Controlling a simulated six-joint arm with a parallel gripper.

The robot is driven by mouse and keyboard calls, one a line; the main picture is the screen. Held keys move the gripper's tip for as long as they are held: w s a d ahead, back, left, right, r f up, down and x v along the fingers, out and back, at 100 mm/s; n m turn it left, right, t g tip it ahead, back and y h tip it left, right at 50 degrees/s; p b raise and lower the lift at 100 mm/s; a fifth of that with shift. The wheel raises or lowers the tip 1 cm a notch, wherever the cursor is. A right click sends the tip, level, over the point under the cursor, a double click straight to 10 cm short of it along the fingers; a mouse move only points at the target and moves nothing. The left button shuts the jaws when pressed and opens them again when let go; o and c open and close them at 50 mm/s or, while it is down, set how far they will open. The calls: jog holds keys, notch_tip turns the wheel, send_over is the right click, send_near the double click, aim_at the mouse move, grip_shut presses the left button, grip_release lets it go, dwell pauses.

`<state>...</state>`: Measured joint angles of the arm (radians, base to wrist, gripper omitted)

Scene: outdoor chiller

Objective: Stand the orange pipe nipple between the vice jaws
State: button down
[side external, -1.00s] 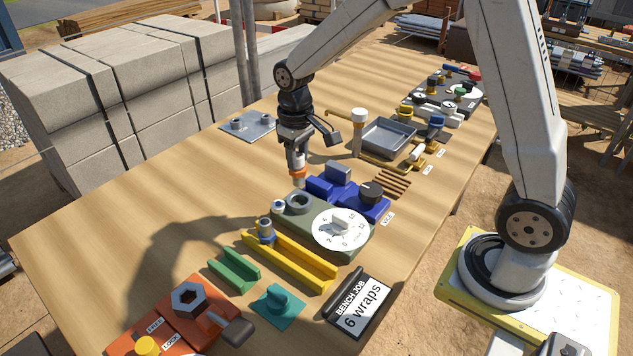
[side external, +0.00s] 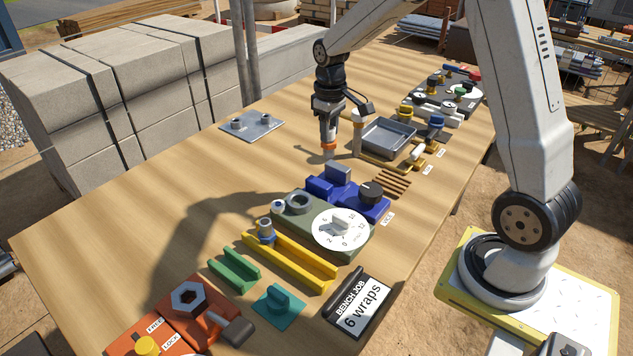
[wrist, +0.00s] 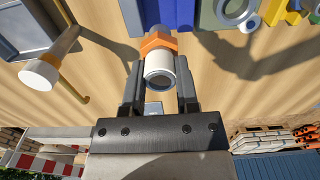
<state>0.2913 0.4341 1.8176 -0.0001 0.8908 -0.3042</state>
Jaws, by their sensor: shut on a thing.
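The orange pipe nipple (side external: 329,147) has an orange hex band and pale pipe ends. My gripper (side external: 328,137) is shut on it and holds it roughly upright, apparently above the table. In the wrist view the nipple (wrist: 160,68) sits between the two fingers of my gripper (wrist: 160,88), its open end towards the camera. The blue vice (side external: 340,187), with raised blue blocks and a dark knob, stands on the table in front of the nipple in the side view. Part of the vice (wrist: 178,12) shows at the top of the wrist view. The gap between its jaws is hard to make out.
A grey tray (side external: 388,139) and a tan post with a white cap (side external: 359,117) stand close right of my gripper. A green dial unit (side external: 318,232) adjoins the vice in front. A grey plate with pegs (side external: 251,126) lies left. Bare table surrounds the left side.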

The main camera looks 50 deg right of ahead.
aim_at(330, 139)
jog(key=shift+d+f, duration=0.1)
jog(key=shift+d, duration=0.05)
dwell(0.3)
jog(key=shift+f, duration=2.4)
jog(key=shift+f, duration=0.5)
jog(key=shift+f, duration=1)
jog(key=shift+f, duration=1)
grip_release()
jog(key=shift+r, duration=3.5)
